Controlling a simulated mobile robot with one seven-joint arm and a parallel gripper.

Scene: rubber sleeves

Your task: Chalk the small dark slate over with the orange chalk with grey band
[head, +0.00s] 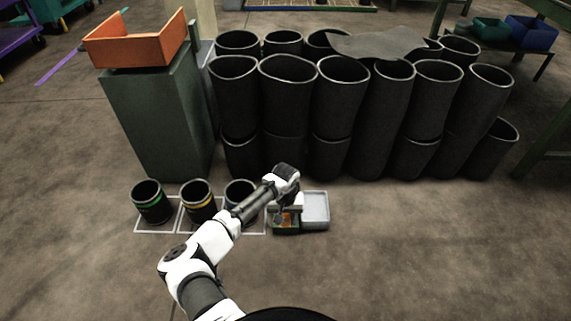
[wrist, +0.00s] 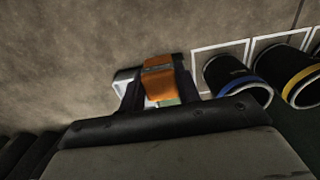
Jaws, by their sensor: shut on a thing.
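The orange chalk (wrist: 158,80) is between the fingers of my gripper (wrist: 159,92), with a thin grey band across it in the wrist view. My gripper (head: 286,211) is shut on the chalk and points down over a small green-edged tray in the head view. The orange of the chalk (head: 288,218) shows there beside the fingers. I cannot make out the small dark slate for certain in either view. My gripper and arm cover part of the tray, and I cannot tell whether the chalk touches anything below.
A pale grey tray (head: 315,209) adjoins the green tray (head: 286,230) on its right. Three dark sleeves with green (head: 151,203), yellow (head: 198,202) and blue (head: 240,190) bands stand left, in white floor outlines. Tall black sleeves (head: 376,120) stand behind. Floor at right is clear.

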